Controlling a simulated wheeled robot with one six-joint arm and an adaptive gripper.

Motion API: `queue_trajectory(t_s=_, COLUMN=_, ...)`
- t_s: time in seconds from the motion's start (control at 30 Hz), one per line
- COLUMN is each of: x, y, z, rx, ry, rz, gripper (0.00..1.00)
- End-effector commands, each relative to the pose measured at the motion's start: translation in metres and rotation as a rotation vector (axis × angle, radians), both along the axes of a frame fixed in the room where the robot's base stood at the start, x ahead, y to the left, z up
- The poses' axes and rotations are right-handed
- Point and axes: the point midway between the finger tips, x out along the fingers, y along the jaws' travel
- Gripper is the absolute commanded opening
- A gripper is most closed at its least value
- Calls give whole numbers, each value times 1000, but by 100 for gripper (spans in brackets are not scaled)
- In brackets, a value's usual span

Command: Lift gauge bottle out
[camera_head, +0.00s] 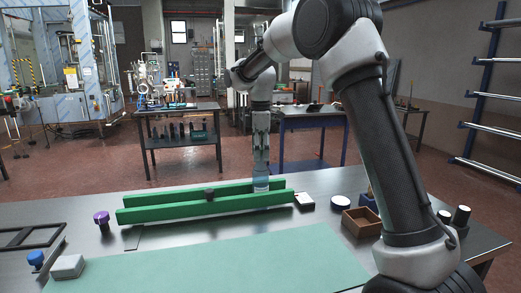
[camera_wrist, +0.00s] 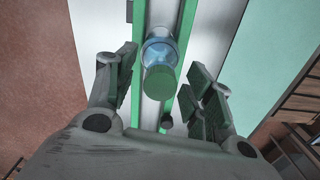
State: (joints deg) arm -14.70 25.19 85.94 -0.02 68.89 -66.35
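The gauge bottle stands between two long green rails (camera_head: 150,214) on the steel table. In the wrist view it is a clear, bluish bottle (camera_wrist: 158,50) with a green cap (camera_wrist: 160,82) facing the camera. In the head view only a pale lower part of the bottle (camera_head: 261,184) shows, under my gripper (camera_head: 261,172). My gripper points down over the bottle from above. In the wrist view its fingers (camera_wrist: 162,88) are spread on either side of the cap, with visible gaps on both sides. The bottle's base is hidden.
A small dark cylinder (camera_head: 209,194) stands between the rails, left of the bottle. A wooden tray (camera_head: 361,222) and dark cylinders (camera_head: 461,217) are right. The green mat (camera_head: 210,268) in front is clear.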

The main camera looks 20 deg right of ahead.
Motion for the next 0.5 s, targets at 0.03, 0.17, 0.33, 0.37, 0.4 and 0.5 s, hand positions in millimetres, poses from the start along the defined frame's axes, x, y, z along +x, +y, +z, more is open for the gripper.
queue_trajectory(t_s=0.03, x=0, y=0, z=0, rx=0, ry=0, rz=0, gripper=42)
queue_trajectory(t_s=0.17, x=0, y=0, z=0, rx=0, ry=0, rz=0, gripper=18)
queue_trajectory(t_s=0.33, x=0, y=0, z=0, rx=0, ry=0, rz=0, gripper=19)
queue_trajectory(t_s=0.37, x=0, y=0, z=0, rx=0, ry=0, rz=0, gripper=14)
queue_trajectory(t_s=0.4, x=0, y=0, z=0, rx=0, ry=0, rz=0, gripper=7)
queue_trajectory(t_s=0.5, x=0, y=0, z=0, rx=0, ry=-1, rz=0, gripper=0)
